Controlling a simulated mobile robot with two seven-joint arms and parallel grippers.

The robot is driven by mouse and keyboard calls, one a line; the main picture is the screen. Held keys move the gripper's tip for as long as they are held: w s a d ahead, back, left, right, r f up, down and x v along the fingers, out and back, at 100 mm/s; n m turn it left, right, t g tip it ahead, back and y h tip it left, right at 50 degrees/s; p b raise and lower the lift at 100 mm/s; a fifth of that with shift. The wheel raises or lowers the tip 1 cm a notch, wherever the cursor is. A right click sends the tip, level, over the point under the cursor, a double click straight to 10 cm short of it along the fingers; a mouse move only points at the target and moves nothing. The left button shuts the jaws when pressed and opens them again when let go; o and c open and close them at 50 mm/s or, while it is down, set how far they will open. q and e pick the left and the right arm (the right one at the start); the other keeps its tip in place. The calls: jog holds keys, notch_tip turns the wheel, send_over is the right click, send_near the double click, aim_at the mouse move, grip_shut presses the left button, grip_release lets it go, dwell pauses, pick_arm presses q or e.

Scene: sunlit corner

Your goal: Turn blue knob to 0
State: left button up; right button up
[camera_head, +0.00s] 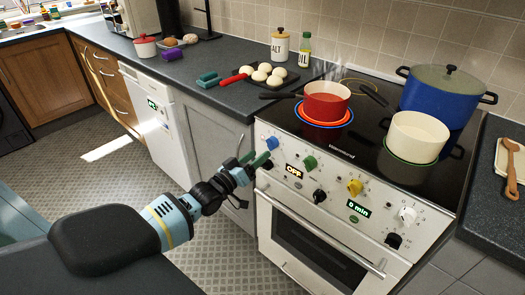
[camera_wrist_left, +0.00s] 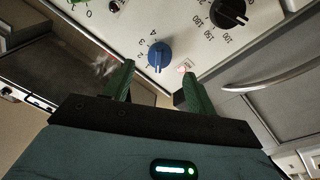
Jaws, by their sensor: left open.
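The blue knob (camera_head: 272,142) is at the left end of the stove's control panel. In the left wrist view the blue knob (camera_wrist_left: 159,54) shows a pale line low on its face, with numbers up to 4 on its left side. I cannot read its exact setting. My left gripper (camera_head: 256,159) is in front of the panel, just below and left of the knob. In the left wrist view its green fingers (camera_wrist_left: 158,75) are spread, with the knob just beyond and between their tips, apparently apart from it. My right gripper is out of view.
A red pan (camera_head: 325,101) stands on a lit burner with a blue outline. A cream pot (camera_head: 417,137) and a blue pot (camera_head: 443,91) are also on the hob. Green (camera_head: 309,162), yellow (camera_head: 355,187) and white (camera_head: 407,215) knobs sit along the panel. The oven handle (camera_head: 318,235) juts out below.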

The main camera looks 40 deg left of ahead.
pick_arm(q)
jog(key=shift+s+a+f, duration=0.1)
jog(key=shift+s+a, duration=0.05)
jog(key=shift+s, duration=1.2)
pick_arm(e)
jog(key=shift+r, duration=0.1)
pick_arm(q)
jog(key=s+d+f+m+g+h+p, duration=0.1)
jog(key=s+d+f+m+g+p, duration=0.15)
jog(key=s+d+f, duration=0.55)
jog(key=s+d+f+m+g+p, duration=0.1)
jog(key=s+d, duration=0.3)
jog(key=s, duration=0.6)
jog(key=s+d+f+m+g+p, duration=0.2)
jog(key=s+d+g+p, duration=0.1)
jog(key=s, duration=0.7)
jog(key=s+d+f+m+g+p, duration=0.1)
jog(key=s+d+g, duration=0.3)
jog(key=s, duration=0.7)
jog(key=shift+d+f+y+p, duration=0.35)
jog(key=shift+d+f, duration=0.2)
jog(key=shift+d, duration=0.25)
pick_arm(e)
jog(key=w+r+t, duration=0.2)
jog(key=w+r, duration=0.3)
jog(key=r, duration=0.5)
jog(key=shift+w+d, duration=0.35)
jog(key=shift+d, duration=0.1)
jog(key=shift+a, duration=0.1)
